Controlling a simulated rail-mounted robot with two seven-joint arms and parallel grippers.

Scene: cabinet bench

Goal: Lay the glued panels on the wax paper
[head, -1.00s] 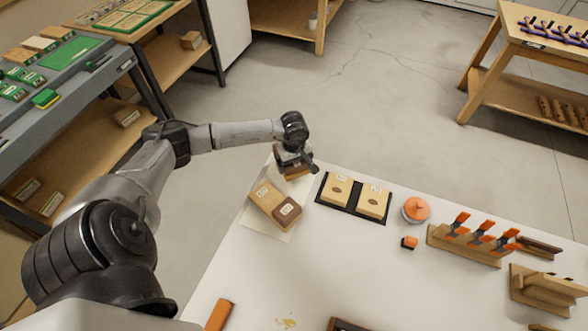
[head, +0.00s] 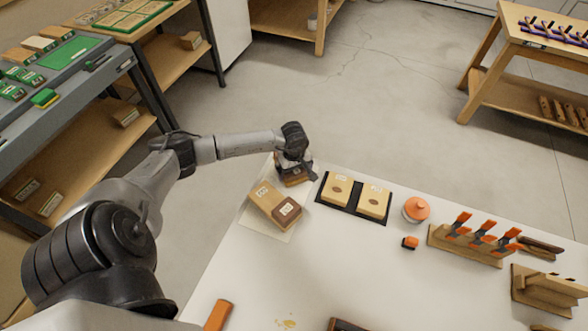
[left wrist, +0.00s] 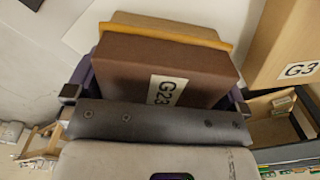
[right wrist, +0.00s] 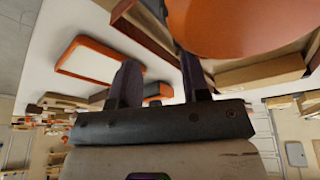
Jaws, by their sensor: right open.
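My left gripper (head: 296,168) is shut on a dark brown and light wood glued panel (head: 293,183) at the table's far left corner. In the left wrist view, this panel (left wrist: 150,68) bears a label like G23 and sits between the fingers (left wrist: 155,98). Another glued panel (head: 275,206), part light and part dark, lies on the pale wax paper (head: 258,219); its light part (left wrist: 285,50) reads G3 in the left wrist view. Whether the held panel touches the paper is hidden. My right gripper (right wrist: 160,85) is open and empty; it is outside the head view.
A black tray (head: 355,208) with two light panels stands right of the held panel. Beyond are an orange-lidded pot (head: 416,209), a small orange item (head: 410,242) and a rack of orange clamps (head: 465,246). The front middle of the white table is mostly clear.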

